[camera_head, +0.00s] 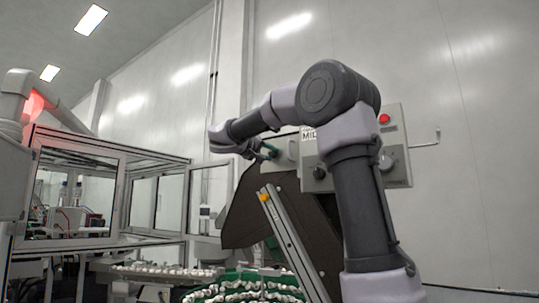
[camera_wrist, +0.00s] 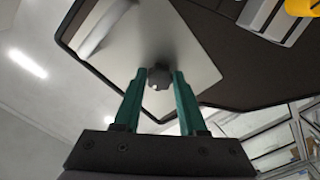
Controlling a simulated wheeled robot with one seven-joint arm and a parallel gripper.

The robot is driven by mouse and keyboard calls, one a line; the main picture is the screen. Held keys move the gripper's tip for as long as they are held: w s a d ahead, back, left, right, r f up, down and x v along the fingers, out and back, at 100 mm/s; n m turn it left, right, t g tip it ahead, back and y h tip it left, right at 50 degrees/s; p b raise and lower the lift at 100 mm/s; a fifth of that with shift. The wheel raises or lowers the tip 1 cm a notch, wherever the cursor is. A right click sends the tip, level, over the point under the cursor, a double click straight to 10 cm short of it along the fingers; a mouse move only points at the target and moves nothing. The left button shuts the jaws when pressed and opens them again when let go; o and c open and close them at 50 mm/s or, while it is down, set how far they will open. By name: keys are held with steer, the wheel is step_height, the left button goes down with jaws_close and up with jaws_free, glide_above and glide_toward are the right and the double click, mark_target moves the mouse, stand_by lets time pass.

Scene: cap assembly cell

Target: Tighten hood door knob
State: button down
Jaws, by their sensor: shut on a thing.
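The dark lobed knob (camera_wrist: 160,78) sits on a light grey door plate (camera_wrist: 185,50) in the wrist view. My gripper (camera_wrist: 159,73) has its two green fingers on either side of the knob and is shut on it. In the head view, my gripper (camera_head: 270,151) reaches the light plate (camera_head: 284,160) on the dark hood (camera_head: 245,205), and the knob is too small and covered to make out clearly.
A pale curved handle (camera_wrist: 103,28) is fixed on the plate. A metal rail (camera_head: 290,240) slopes below the hood. A glazed enclosure (camera_head: 75,190) stands left.

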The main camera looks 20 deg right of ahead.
steer(key=shift+f+m, duration=0.15)
steer(key=shift+m, duration=0.75)
steer(key=shift+c, duration=2.3)
jaws_free()
steer(key=shift+a, duration=0.1)
steer(key=v, duration=1)
steer(key=shift+s+a, duration=0.2)
steer(key=shift+a, duration=0.1)
